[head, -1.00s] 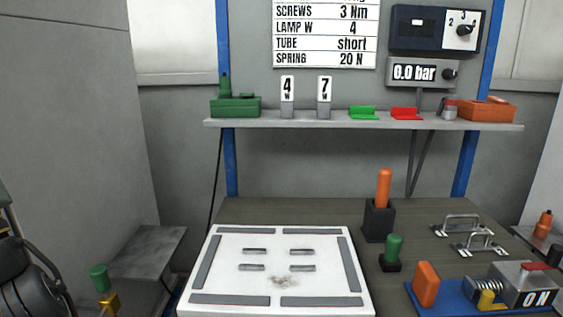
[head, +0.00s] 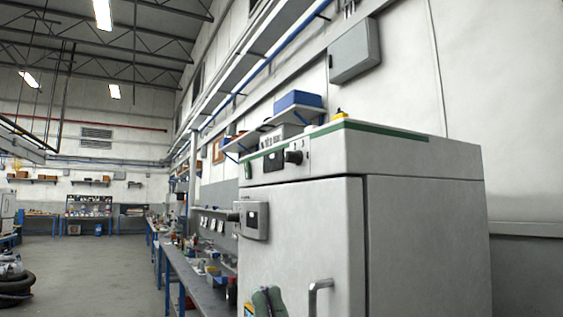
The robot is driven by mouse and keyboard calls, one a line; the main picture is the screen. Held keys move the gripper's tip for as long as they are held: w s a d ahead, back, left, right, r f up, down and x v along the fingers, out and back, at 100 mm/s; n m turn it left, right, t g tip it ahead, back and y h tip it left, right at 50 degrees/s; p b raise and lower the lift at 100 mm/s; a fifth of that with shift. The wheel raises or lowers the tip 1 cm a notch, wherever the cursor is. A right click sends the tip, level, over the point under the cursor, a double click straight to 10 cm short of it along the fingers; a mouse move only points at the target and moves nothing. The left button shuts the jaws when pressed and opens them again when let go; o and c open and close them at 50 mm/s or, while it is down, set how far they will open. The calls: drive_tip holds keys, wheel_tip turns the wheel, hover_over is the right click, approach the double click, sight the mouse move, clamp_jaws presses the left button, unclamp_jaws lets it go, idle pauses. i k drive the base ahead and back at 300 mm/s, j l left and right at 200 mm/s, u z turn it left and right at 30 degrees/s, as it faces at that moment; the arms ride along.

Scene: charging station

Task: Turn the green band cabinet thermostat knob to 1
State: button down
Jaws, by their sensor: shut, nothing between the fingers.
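The white cabinet (head: 430,220) stands at the right in the head view, seen at an angle. A green band (head: 385,130) runs along its upper edge. A black thermostat knob (head: 293,157) sticks out of the upper front strip, near the corner. The knob is seen from the side, so its pointer and setting cannot be read. The marks around it are too small to tell. My gripper is not in this view.
A grey box with a small display (head: 254,220) sits on the cabinet door. A door handle (head: 319,297) and green gloves (head: 268,301) show below. A long bench (head: 195,281) runs back along the wall. The floor (head: 90,265) left of the bench is largely clear.

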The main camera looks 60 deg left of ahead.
sight(297, 157)
drive_tip(key=u, duration=1.4)
